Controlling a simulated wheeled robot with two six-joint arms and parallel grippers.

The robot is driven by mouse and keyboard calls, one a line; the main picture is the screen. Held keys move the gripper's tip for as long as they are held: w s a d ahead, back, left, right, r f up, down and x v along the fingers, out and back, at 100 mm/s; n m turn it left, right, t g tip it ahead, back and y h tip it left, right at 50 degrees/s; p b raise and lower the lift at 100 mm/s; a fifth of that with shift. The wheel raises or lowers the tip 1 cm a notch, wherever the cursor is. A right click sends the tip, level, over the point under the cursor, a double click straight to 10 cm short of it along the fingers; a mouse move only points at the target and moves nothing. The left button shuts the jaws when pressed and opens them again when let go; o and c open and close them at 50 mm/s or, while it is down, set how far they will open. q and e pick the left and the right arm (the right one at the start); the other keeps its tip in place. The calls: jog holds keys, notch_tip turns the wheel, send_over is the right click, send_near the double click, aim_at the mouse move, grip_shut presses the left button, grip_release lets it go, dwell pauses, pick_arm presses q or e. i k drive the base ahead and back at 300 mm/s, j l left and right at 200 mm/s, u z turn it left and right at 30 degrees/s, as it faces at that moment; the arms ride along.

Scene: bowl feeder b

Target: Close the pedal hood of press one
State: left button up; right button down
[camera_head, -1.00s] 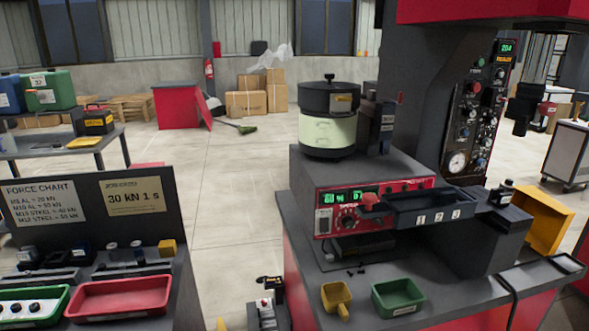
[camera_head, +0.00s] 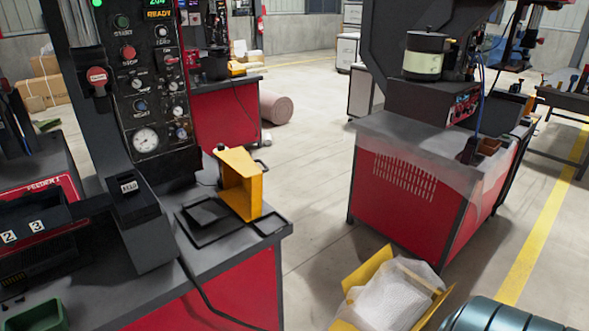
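A yellow bent-plate piece (camera_head: 240,183), which may be the pedal hood, stands upright on the right end of the grey press bench (camera_head: 258,238). It has an open side and a small knob-like part at its top left. A black flat frame (camera_head: 205,216) lies beside it. I cannot tell for sure that it is the hood, and no foot pedal shows clearly. The press control panel (camera_head: 145,85) stands behind it to the left, lit READY. Neither of my grippers is in view.
A yellow tray with a white plastic-wrapped load (camera_head: 390,298) lies on the floor at the lower middle. A teal drum-like object (camera_head: 500,315) is at the bottom right. A second red machine bench (camera_head: 405,205) stands right. Floor between the benches is clear.

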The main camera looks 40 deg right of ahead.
aim_at(247, 181)
jog(key=k+l, duration=0.1)
jog(key=l, duration=0.5)
jog(key=k+l, duration=0.1)
jog(key=l, duration=0.5)
jog(key=k+l, duration=0.15)
jog(key=l, duration=0.45)
jog(key=k+l, duration=0.1)
jog(key=l, duration=0.55)
